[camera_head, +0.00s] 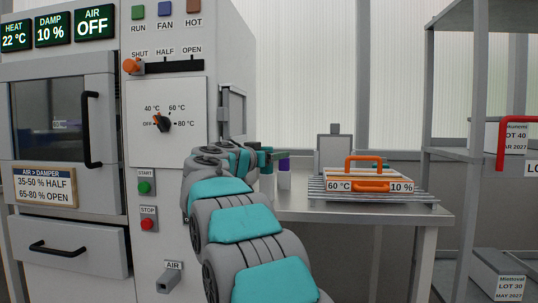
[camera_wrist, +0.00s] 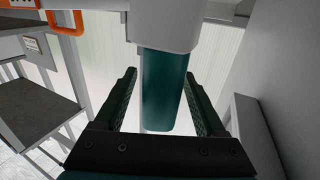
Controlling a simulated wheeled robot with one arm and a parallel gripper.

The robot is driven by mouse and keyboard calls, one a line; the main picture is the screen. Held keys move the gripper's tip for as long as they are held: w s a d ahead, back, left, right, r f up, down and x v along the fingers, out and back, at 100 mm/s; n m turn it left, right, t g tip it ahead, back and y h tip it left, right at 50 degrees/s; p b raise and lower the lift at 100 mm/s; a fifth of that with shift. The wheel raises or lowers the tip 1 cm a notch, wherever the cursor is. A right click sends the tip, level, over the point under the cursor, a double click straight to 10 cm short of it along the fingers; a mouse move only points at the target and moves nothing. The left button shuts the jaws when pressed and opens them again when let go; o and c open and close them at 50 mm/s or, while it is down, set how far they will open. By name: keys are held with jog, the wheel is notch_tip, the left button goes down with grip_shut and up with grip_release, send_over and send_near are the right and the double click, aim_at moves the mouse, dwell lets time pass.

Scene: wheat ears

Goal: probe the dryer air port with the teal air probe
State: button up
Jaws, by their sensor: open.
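The dryer air port (camera_head: 168,281) is a small grey fitting under the AIR label, low on the dryer's front panel, beside my arm. In the wrist view a teal cylindrical handle (camera_wrist: 165,90), which looks like the air probe, lies between the two dark green fingers. Its upper end meets a pale block (camera_wrist: 163,28). My gripper (camera_wrist: 162,103) is open around the handle, with a gap visible on each side. In the head view my gripper (camera_head: 272,159) is over the table's left end, and the probe cannot be clearly made out there.
The dryer (camera_head: 198,215) fills the left side. A small white cup (camera_head: 284,180) with a purple item stands on the table (camera_head: 432,217) by my gripper. An orange-handled tray (camera_head: 356,174) rests on a rack to the right. Grey shelves (camera_head: 447,162) stand at far right.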

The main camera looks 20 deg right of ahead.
grip_shut()
dwell(0.6)
jog(key=c, duration=0.7)
grip_release()
grip_shut()
jog(key=shift+r, duration=0.6)
dwell(0.6)
jog(key=shift+o, duration=0.2)
grip_release()
grip_shut()
